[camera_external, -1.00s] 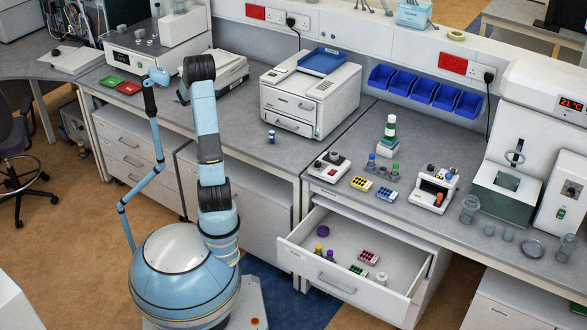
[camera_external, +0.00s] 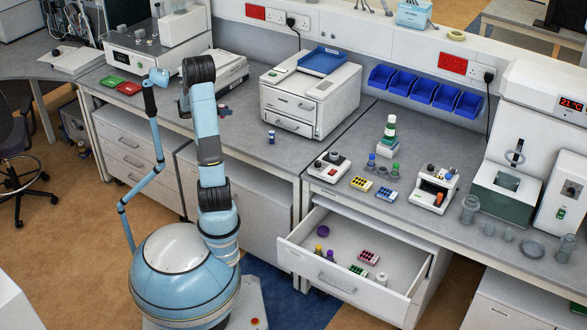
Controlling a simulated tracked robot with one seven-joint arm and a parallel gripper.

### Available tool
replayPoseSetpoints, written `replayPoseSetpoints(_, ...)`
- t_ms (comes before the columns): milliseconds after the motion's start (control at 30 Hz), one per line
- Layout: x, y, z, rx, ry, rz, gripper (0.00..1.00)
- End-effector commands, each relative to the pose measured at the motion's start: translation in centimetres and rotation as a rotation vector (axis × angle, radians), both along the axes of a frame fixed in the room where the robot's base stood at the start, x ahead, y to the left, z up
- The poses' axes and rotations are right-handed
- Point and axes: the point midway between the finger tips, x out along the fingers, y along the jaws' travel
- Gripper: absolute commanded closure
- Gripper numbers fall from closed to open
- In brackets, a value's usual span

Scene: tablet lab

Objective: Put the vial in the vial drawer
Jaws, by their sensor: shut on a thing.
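A small vial (camera_external: 271,137) with a blue band stands upright on the grey bench, in front of the white two-drawer unit. An open white drawer (camera_external: 335,284) under the bench holds several small items: dark vials with coloured caps, a pink rack, a green rack and a white pot. My gripper (camera_external: 225,111) is mostly hidden behind my own blue arm, over the bench left of the standing vial. A small dark part with a reddish spot shows there. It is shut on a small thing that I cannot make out. The standing vial is apart from it.
The white two-drawer unit (camera_external: 311,93) carries a blue tray. Right of it stand a small white device (camera_external: 329,167), yellow and blue racks (camera_external: 361,184) and capped bottles. Blue bins (camera_external: 413,87) line the wall. The bench around the standing vial is clear.

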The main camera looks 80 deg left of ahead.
Motion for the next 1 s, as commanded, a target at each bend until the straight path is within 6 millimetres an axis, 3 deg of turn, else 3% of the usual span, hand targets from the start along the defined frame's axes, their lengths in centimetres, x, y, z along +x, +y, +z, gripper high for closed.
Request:
replayPoseSetpoints(800,1.9,-12.7,-0.8,0.0,-0.002,-0.355,0.94)
replayPoseSetpoints(933,2.0,-14.3,-0.8,-0.002,-0.003,-0.4,0.94)
replayPoseSetpoints(1000,2.5,-13.4,-1.2,-0.002,-0.002,-0.397,0.94)
